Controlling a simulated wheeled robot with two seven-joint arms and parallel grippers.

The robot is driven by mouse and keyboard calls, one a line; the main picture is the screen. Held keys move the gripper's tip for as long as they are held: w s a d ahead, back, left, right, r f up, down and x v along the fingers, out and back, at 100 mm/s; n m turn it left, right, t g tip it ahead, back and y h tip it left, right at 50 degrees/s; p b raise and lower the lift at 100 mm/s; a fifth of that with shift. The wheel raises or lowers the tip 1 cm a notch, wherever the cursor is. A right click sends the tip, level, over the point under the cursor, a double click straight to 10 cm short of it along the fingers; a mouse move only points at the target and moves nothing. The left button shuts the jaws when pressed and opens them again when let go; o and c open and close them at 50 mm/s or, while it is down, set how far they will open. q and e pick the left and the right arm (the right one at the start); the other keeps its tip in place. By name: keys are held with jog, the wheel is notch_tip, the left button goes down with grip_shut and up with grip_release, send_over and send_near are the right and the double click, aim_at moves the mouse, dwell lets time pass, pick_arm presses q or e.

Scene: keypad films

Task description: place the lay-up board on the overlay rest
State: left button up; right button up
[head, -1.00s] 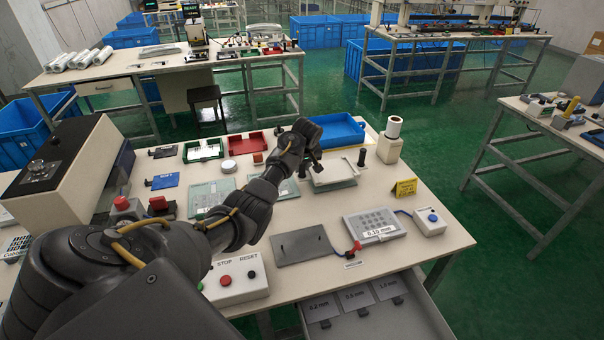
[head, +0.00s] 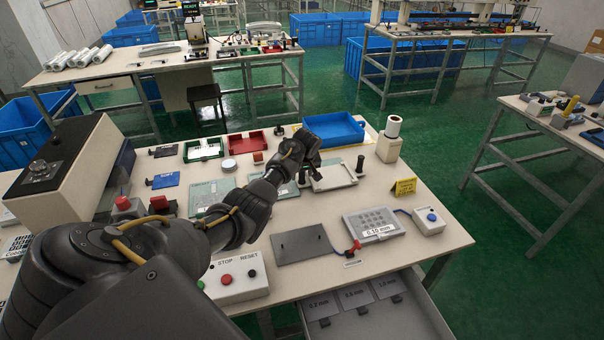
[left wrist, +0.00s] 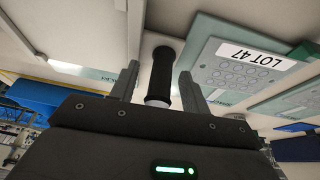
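A pale flat board (head: 345,180), which I take for the lay-up board, lies on the bench at the back right in the head view. My left gripper (head: 309,174) is at its left edge. In the left wrist view the fingers of my left gripper (left wrist: 160,88) stand open on both sides of an upright black grip (left wrist: 160,72), with narrow gaps beside it. A grey-green board labelled LOT 47 (left wrist: 235,65) lies to the right there. Pale green strips with partly legible lettering (left wrist: 230,98) lie near the fingers; I cannot tell surely which is the overlay rest. My right gripper is not in view.
A blue tray (head: 335,131), a black post (head: 360,163), a white roll holder (head: 389,145) and a yellow sign (head: 405,187) stand near the pale board. A dark plate with two pins (head: 300,246) and a control box (head: 236,280) are nearer. A drawer (head: 375,318) is open in front.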

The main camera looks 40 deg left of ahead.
pick_arm(q)
jog(key=shift+r, duration=0.3)
jog(key=v, duration=1.1)
jog(key=shift+s+d+r, duration=0.2)
jog(key=shift+s+r, duration=0.05)
jog(key=shift+r, duration=0.05)
